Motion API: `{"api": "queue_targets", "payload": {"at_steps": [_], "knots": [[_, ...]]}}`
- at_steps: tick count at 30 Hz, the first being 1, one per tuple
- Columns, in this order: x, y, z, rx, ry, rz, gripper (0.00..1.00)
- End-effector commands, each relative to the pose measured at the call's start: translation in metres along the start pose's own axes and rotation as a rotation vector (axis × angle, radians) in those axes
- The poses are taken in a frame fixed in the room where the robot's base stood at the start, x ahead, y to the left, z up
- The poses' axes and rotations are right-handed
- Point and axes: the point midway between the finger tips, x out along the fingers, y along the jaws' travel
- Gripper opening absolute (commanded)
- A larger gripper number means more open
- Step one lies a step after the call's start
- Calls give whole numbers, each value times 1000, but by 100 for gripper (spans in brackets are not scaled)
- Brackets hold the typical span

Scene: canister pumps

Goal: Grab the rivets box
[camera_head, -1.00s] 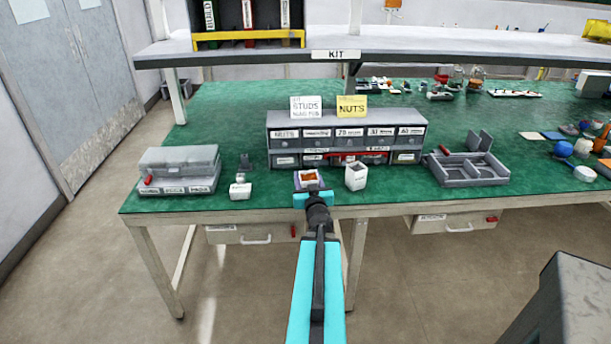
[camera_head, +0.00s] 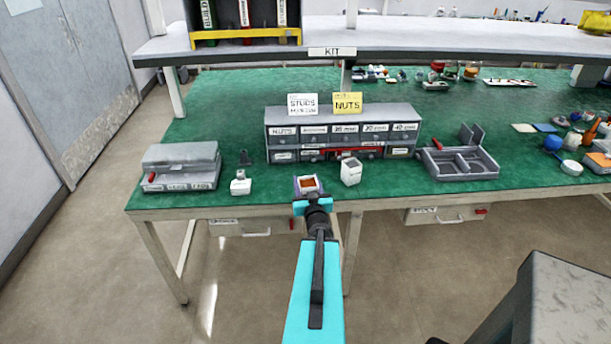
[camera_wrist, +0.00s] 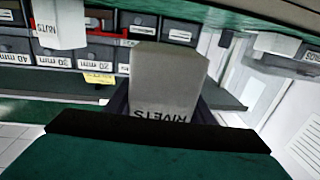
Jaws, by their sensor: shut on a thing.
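The rivets box (camera_head: 307,185) is a small light box with an open top and orange-brown contents, at the table's front edge in the head view. In the wrist view its grey-white wall (camera_wrist: 168,85) fills the middle, with the word RIVETS upside down. My gripper (camera_head: 313,204) is shut on the box from the front side. The fingers are mostly hidden behind the box and wrist. I cannot tell whether the box's base touches the table.
A similar white box (camera_head: 351,171) stands just right of the held one. A small white part (camera_head: 240,183) stands to the left. A grey drawer unit (camera_head: 343,120) stands behind, a grey divided tray (camera_head: 461,164) to the right, and a grey case (camera_head: 181,166) at the far left.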

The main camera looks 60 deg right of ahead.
Motion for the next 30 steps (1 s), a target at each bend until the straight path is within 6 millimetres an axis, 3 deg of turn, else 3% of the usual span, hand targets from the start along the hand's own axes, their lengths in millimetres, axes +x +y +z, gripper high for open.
{"api": "queue_targets", "payload": {"at_steps": [30], "knots": [[-8,0,-2,0,2,2,18]]}}
